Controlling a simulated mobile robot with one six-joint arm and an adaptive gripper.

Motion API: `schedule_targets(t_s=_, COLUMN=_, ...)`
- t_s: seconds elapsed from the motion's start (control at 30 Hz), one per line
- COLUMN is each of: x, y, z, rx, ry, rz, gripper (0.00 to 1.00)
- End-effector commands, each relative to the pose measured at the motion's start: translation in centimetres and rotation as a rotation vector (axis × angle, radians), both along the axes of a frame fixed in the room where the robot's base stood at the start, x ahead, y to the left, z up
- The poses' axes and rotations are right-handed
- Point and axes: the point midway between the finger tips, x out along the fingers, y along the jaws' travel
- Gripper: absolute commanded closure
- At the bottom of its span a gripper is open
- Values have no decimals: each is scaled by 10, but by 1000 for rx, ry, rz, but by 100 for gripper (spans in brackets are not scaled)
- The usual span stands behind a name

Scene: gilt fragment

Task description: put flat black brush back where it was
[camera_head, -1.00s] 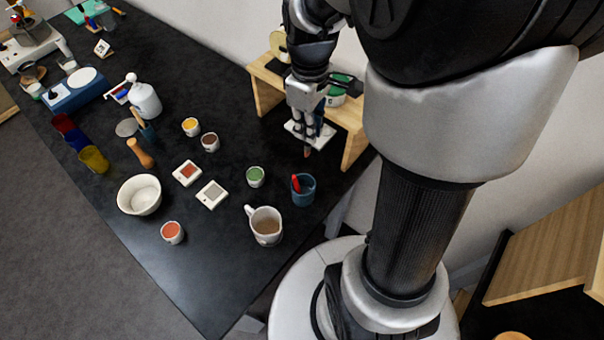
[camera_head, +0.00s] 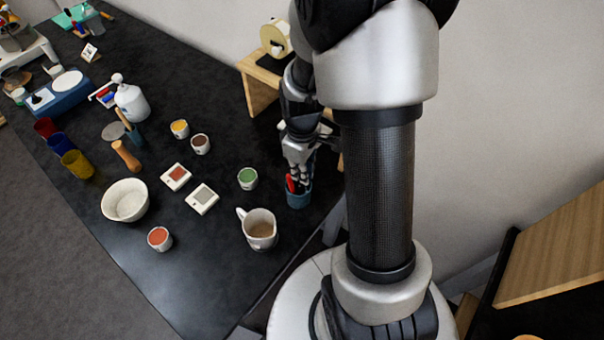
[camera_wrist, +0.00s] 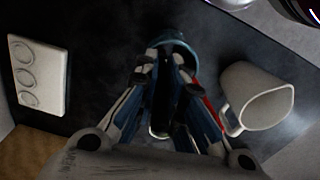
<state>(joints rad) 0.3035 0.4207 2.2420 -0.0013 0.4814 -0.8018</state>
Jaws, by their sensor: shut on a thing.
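My gripper (camera_head: 298,176) is shut on a dark, slim thing, which I take to be the flat black brush (camera_wrist: 160,115). It shows between the fingers in the wrist view, pointing toward the blue cup. The blue cup (camera_head: 299,200) stands near the table's right edge, and its rim also shows in the wrist view (camera_wrist: 178,40). A red-handled item (camera_head: 290,184) stands in this cup beside the fingers. The fingertips are at the cup's mouth. The fingers hide much of the brush, and I cannot tell how deep its lower end is inside the cup.
A white mug (camera_head: 260,232) stands close to the blue cup. A small green-filled pot (camera_head: 247,179) is to the left. A white palette with three wells (camera_wrist: 38,75) lies on the other side. A wooden stand (camera_head: 262,92) is behind my arm.

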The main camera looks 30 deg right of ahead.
Motion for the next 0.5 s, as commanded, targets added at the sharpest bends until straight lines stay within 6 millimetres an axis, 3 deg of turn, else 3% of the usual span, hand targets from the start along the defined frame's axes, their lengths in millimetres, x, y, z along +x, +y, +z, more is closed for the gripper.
schedule_targets(t_s=0.07, x=0, y=0, z=-11, rx=0, ry=1, rz=0, gripper=100)
schedule_targets(t_s=0.43, x=0, y=0, z=-14, rx=0, ry=0, rz=0, gripper=100)
schedule_targets(t_s=0.47, x=0, y=0, z=-13, rx=-1, ry=0, rz=0, gripper=89)
schedule_targets(t_s=0.5, x=0, y=0, z=-13, rx=0, ry=-1, rz=0, gripper=87)
